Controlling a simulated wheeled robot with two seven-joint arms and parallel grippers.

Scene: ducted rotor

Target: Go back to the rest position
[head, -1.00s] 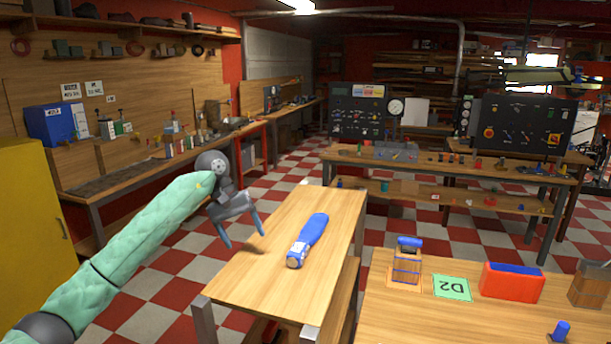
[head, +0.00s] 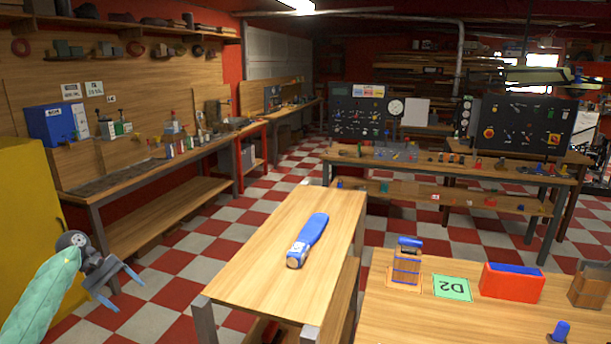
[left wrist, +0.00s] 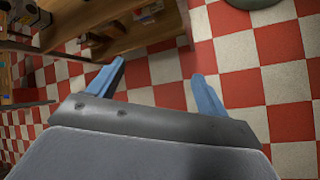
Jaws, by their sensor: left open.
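My left gripper (head: 126,291) is at the lower left of the head view, over the red and white checkered floor and left of the near wooden table. Its blue fingers are spread and hold nothing. In the left wrist view both fingers (left wrist: 158,88) stand apart with only floor between them. A blue tool with a grey and white end (head: 309,240) lies on the near wooden table (head: 250,277), apart from the gripper. My right gripper does not show.
A yellow cabinet (head: 30,215) stands close behind my left arm. A second table (head: 480,322) at lower right holds a blue-handled item (head: 407,262), a green D2 card (head: 452,288) and a red box (head: 511,283). Checkered floor is open between the near table and the left workbench (head: 165,168).

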